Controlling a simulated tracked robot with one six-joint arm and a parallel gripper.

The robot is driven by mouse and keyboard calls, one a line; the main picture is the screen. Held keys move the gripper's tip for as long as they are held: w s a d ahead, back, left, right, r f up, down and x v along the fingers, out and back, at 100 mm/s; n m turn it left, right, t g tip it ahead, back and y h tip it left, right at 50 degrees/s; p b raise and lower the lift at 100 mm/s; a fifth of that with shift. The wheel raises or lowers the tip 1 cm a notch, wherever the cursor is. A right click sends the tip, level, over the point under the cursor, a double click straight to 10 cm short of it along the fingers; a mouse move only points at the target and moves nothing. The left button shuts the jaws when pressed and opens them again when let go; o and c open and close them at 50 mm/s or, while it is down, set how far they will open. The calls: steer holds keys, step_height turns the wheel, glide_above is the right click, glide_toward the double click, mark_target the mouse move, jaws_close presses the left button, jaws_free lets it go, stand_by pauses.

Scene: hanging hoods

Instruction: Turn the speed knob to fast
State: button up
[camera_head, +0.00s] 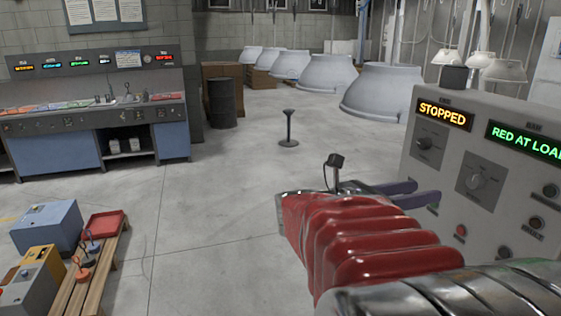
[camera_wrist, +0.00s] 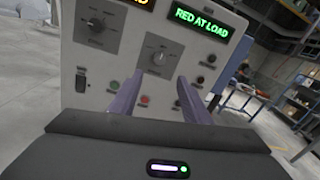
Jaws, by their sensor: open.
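A grey control panel (camera_head: 520,105) stands at the right of the head view, and its face fills the middle of the wrist view (camera_wrist: 215,60). It has two rotary knobs on dark plates. One knob (camera_head: 424,143) is under the "STOPPED" display and shows upper left in the wrist view (camera_wrist: 97,24). The other knob (camera_head: 474,181) is right of it and lower, and shows between my fingertips in the wrist view (camera_wrist: 158,57). The knob labels are too small to read. My gripper (camera_head: 424,192) has two purple fingers spread apart and empty, pointing at the panel without touching either knob.
A green "RED AT LOAD" display (camera_head: 527,141) and several push buttons (camera_head: 460,231) are on the panel. A wooden bench (camera_head: 92,268) with boxes is lower left. A post (camera_head: 289,128) stands mid-floor. The floor between is clear.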

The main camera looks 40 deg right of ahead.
mark_target(471, 182)
steer(key=shift+d, duration=0.1)
steer(key=shift+x, duration=6.8)
steer(key=c, duration=1)
